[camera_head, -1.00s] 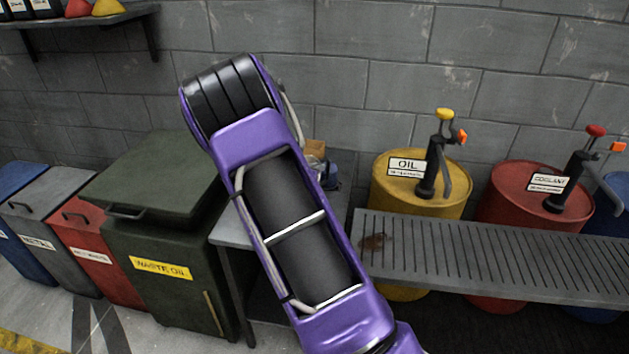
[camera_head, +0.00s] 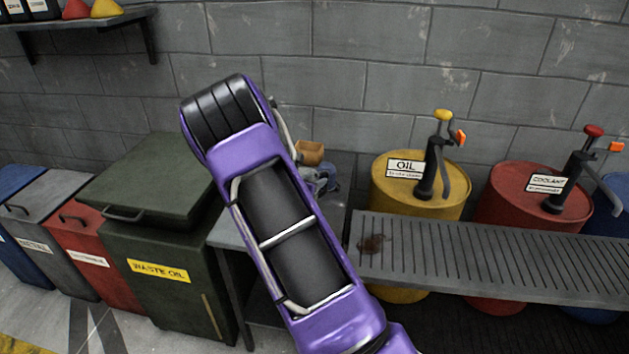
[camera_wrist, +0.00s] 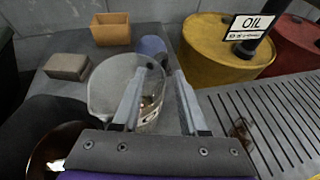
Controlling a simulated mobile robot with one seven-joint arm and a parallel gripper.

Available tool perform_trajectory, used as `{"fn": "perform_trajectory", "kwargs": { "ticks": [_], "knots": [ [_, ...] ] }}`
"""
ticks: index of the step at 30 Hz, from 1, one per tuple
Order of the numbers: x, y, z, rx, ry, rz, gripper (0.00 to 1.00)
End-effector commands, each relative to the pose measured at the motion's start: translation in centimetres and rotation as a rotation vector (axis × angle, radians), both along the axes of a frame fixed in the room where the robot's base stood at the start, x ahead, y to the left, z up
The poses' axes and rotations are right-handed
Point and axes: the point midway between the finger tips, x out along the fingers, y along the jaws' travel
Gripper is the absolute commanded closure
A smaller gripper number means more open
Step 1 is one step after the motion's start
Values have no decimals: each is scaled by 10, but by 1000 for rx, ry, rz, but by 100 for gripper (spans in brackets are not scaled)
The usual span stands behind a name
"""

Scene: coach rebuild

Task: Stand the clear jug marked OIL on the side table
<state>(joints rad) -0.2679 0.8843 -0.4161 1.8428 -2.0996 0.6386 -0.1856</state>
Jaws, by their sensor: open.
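A clear jug (camera_wrist: 104,92) with a round open mouth stands upright, apparently on the grey side table (camera_wrist: 32,92), in the wrist view. My gripper (camera_wrist: 160,76) is open at the jug's right side. The left finger overlaps the jug's mouth; I cannot tell whether it is inside or above it. The right finger is just right of the jug. In the head view the side table (camera_head: 228,236) is partly covered by my purple arm, which hides the gripper and the jug.
An orange-brown box (camera_wrist: 110,28), a brown block (camera_wrist: 67,66) and a blue cylindrical thing (camera_wrist: 152,46) are on the table. A yellow OIL drum (camera_head: 392,196) and slatted bench (camera_head: 470,255) are at the right. A green waste-oil bin (camera_head: 165,295) stands left.

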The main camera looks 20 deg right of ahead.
Motion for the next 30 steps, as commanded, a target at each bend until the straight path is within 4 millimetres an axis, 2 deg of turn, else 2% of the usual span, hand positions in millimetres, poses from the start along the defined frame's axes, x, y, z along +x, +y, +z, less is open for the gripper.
{"fn": "perform_trajectory", "kwargs": {
  "ticks": [5,8,21,30],
  "knots": [
    [0,0,3,0,0,0,57],
    [-5,7,7,2,-2,1,57],
    [-61,67,42,2,-1,1,57],
    [-75,81,49,0,0,0,57]
  ]
}}
